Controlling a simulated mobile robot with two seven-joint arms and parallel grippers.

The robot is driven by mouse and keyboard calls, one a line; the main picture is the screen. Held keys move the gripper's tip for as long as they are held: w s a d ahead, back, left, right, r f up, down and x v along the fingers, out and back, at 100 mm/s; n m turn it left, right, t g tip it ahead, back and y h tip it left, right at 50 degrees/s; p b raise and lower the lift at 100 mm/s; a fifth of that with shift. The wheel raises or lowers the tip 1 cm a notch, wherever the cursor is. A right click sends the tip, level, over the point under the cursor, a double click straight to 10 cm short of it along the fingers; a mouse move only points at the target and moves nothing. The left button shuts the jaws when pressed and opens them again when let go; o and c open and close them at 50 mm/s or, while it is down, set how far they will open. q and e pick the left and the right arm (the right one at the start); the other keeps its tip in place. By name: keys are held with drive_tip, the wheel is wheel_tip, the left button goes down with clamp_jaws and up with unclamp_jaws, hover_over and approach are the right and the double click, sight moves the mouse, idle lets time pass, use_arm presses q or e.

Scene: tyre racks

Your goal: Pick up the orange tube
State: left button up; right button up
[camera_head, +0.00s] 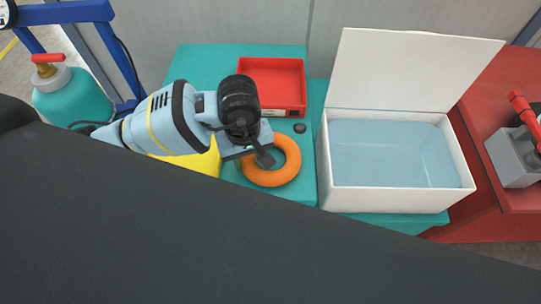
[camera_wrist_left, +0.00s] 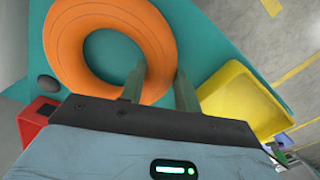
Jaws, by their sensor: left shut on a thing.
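The orange tube (camera_head: 285,172) is a ring at the front of the teal table, left of the white box. My left gripper (camera_head: 264,158) reaches down onto the left part of the ring. In the left wrist view, the tube (camera_wrist_left: 70,45) fills the upper left, and the fingers of my left gripper (camera_wrist_left: 160,88) sit on either side of its band, shut on it. The tube appears to lie at or close to the table top; I cannot tell whether it is lifted. My right gripper is not in view.
A white box (camera_head: 400,200) with its lid open holds blue liquid on the right. A red tray (camera_head: 290,112) stands behind the tube. A small dark cap (camera_head: 299,128) lies between them. A yellow tray (camera_head: 208,163) is beneath my left arm.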

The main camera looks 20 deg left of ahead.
use_arm(q)
drive_tip(key=shift+c, duration=0.6)
drive_tip(key=shift+r, duration=0.1)
drive_tip(key=shift+r, duration=0.45)
drive_tip(key=shift+s+d+r, duration=0.2)
drive_tip(key=shift+r, duration=0.45)
drive_tip(key=shift+s+d+r, duration=0.2)
drive_tip(key=shift+r, duration=0.4)
drive_tip(key=s+d+r, duration=0.1)
drive_tip(key=s+d, duration=0.9)
drive_tip(key=s, duration=0.1)
drive_tip(key=shift+r+b, duration=0.25)
drive_tip(key=shift+b, duration=0.2)
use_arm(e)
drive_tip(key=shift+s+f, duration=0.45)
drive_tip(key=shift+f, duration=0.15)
